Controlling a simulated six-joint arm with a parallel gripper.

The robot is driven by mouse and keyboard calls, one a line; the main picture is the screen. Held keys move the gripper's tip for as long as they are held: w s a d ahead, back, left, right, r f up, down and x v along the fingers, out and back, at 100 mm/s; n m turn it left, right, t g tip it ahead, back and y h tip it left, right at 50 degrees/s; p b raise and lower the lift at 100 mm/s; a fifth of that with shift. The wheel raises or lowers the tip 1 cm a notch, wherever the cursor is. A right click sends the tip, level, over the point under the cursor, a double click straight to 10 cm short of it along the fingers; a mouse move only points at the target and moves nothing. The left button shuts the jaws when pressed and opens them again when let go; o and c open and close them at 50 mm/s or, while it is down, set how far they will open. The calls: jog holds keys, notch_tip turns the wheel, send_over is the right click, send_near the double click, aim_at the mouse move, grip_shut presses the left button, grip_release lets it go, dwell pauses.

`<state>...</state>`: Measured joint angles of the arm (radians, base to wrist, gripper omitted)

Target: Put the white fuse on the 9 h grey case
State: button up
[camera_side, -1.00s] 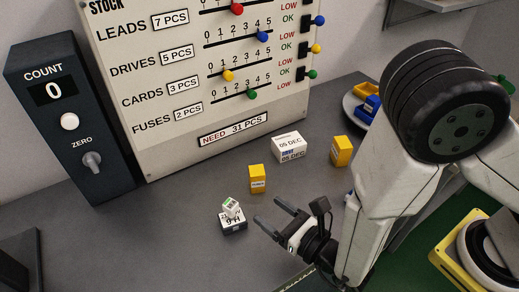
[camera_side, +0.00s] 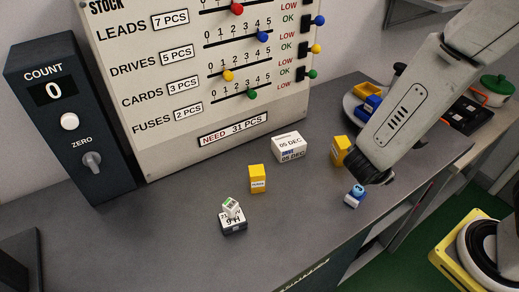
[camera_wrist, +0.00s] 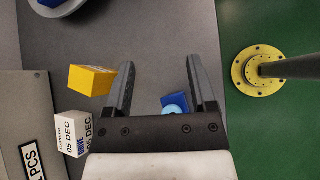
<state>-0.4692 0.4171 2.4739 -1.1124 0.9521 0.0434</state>
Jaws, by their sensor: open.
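In the side view, the white fuse (camera_side: 231,207), a small white block with a green mark, rests on top of the grey case (camera_side: 234,228) marked 9 H. It looks turned at an angle to the case. Neither shows in the wrist view. My gripper (camera_wrist: 160,62) is open in the wrist view, with two dark fingers spread apart and nothing held between them. A blue piece with a light blue round part (camera_wrist: 174,103) shows near the right finger.
A yellow box (camera_side: 257,179) stands behind the case, with a white 05 DEC box (camera_side: 289,147) farther back. Another yellow box (camera_side: 341,150) and a blue-and-white piece (camera_side: 355,196) are near my arm. The stock board (camera_side: 160,70) and count box (camera_side: 70,120) stand behind. The front bench is clear.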

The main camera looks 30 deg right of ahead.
jog(key=s+m+g+y, duration=0.1)
jog(key=m, duration=0.1)
jog(key=s+m+g+y, duration=0.1)
jog(key=shift+d+f+m, duration=0.1)
jog(key=shift+m, duration=0.3)
jog(key=shift+s+m+y, duration=0.25)
jog(key=shift+m+y, duration=0.45)
jog(key=shift+m, duration=0.2)
jog(key=m+y, duration=0.1)
jog(key=a+m+y, duration=0.1)
jog(key=m, duration=0.1)
jog(key=shift+g, duration=0.3)
jog(key=w+r+m+t+y, duration=0.1)
jog(key=m, duration=0.1)
jog(key=w+r+m+t+y, duration=0.1)
jog(key=m, duration=0.2)
jog(key=w+r+m+t+y, duration=0.1)
jog(key=w+r+m+y, duration=0.1)
jog(key=shift+w+a+m, duration=0.1)
jog(key=shift+a+m, duration=0.05)
jog(key=shift+m, duration=0.25)
